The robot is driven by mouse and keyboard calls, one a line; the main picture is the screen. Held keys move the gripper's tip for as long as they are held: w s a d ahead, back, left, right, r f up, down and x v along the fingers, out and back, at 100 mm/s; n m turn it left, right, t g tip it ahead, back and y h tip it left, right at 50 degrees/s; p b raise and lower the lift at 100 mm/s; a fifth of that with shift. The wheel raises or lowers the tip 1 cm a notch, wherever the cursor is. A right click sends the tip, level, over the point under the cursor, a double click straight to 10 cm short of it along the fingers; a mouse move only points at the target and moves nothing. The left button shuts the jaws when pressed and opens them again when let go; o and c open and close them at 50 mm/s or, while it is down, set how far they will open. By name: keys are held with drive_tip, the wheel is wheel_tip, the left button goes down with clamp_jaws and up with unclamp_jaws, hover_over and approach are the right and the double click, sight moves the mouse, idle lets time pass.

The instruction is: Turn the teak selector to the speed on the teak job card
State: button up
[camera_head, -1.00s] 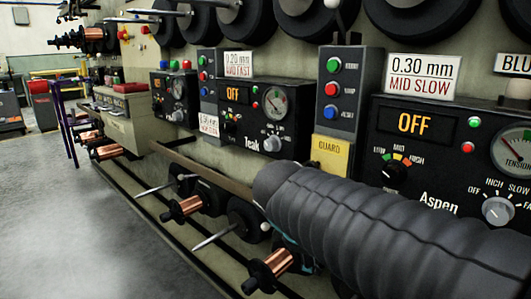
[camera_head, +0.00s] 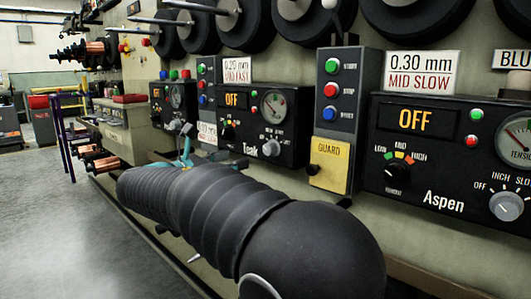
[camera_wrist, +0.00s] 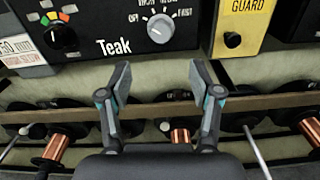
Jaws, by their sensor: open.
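The Teak panel (camera_head: 285,125) is black, with a lit OFF display and a round gauge. Its selector (camera_wrist: 160,28) is a silver knob with OFF and FAST at the sides of its scale; it also shows in the head view (camera_head: 271,148). I cannot tell its pointer's exact setting. A white card (camera_head: 237,69) above the panel reads 0.20 mm, MID FAST. My gripper (camera_wrist: 160,75) is open and empty, its fingertips below the selector in the wrist view and apart from it. In the head view my arm hides most of the gripper.
A smaller black knob (camera_wrist: 60,38) with a coloured scale sits left of the selector. A yellow GUARD plate (camera_wrist: 241,20) is to its right. A rail and copper spools (camera_wrist: 180,135) run below. The Aspen panel (camera_head: 440,150) is further right. Open floor lies left.

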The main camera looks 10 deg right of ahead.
sight(266, 149)
drive_tip(key=b+x, duration=0.1)
drive_tip(key=x, duration=1.1)
drive_tip(key=shift+d, duration=0.1)
drive_tip(key=c, duration=1.1)
